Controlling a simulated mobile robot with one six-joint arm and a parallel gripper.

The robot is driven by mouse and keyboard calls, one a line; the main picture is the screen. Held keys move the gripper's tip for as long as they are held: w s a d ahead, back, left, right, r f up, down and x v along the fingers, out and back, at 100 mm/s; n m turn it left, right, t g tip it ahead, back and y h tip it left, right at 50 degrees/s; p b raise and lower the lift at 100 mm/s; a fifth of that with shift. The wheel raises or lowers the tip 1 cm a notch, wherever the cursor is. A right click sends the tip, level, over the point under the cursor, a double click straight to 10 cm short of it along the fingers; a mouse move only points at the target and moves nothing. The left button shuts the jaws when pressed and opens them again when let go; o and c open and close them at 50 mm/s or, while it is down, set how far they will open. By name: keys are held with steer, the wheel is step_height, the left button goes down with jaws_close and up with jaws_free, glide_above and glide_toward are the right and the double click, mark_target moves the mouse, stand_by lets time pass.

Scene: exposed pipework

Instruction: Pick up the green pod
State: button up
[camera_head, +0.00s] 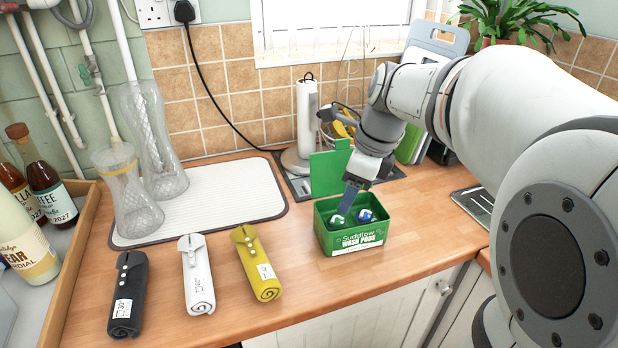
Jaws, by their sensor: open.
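A green box of wash pods (351,241) stands on the wooden counter with its lid raised at the back. Inside it are a green and white pod (337,220) on the left and a blue and white pod (366,215) on the right. My gripper (345,210) points down into the box, its fingers just above or beside the green pod. The fingers partly cover that pod, and I cannot tell whether they touch it. The jaws are open.
Rolled black (128,290), white (196,275) and yellow (256,262) cloths lie left of the box. Glass vases (135,200) stand on a white drying mat (230,190). A paper towel holder (306,120) stands behind. The counter right of the box is clear up to the sink.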

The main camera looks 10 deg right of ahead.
mark_target(334, 225)
steer(key=shift+m, duration=0.5)
steer(key=x, duration=0.2)
steer(key=b+x, duration=0.1)
steer(key=x, duration=0.5)
steer(key=shift+w+d, duration=0.15)
steer(key=shift+w, duration=0.15)
steer(key=shift+c, duration=0.2)
steer(key=c, duration=0.7)
steer(key=shift+r, duration=0.1)
